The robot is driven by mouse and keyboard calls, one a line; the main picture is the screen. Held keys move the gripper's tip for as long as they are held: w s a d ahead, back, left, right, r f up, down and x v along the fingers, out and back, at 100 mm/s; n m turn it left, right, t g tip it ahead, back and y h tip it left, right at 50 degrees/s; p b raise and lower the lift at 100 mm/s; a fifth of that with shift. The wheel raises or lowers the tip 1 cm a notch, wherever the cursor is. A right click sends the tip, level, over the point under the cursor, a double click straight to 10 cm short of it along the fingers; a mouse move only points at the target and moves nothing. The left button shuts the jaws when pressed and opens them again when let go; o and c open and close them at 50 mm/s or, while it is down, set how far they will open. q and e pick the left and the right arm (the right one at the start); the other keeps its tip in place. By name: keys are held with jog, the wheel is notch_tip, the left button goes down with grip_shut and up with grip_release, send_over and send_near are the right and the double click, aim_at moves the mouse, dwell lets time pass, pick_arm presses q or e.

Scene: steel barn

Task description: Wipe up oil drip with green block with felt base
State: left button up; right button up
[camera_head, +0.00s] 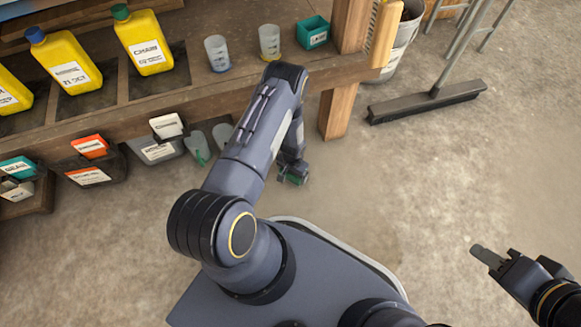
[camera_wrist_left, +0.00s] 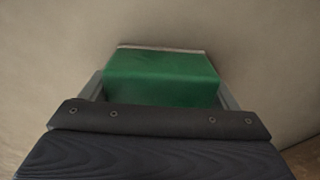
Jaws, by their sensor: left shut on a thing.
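My left gripper (camera_head: 293,179) reaches down in front of the shelf, low over the concrete floor. It is shut on the green block (camera_head: 297,180). In the left wrist view the green block (camera_wrist_left: 162,76) sits between the two grey fingers, with a thin pale strip along its far edge. I cannot tell whether the block touches the floor. No oil drip can be made out in either view; the arm or block may hide it. My right gripper (camera_head: 490,255) is at the lower right above the floor; nothing shows in it.
A wooden shelf (camera_head: 200,90) holds yellow jugs (camera_head: 148,42), clear measuring cups (camera_head: 217,53) and a teal bin (camera_head: 313,33). Labelled bins (camera_head: 90,160) stand on a lower level. A wooden post (camera_head: 340,105) and a push broom (camera_head: 427,101) stand right of my left arm. The floor at right is clear.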

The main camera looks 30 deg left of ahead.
aim_at(296, 187)
pick_arm(q)
jog(key=shift+s+d+p, duration=0.55)
jog(key=shift+s+d, duration=0.9)
jog(key=shift+d, duration=0.25)
jog(key=shift+w+a+r+p, duration=0.1)
jog(key=shift+w+r+p, duration=0.05)
jog(key=shift+r+p, duration=1.95)
jog(key=shift+r, duration=1)
notch_tip(296, 187, up, 3)
jog(key=shift+p, duration=1.05)
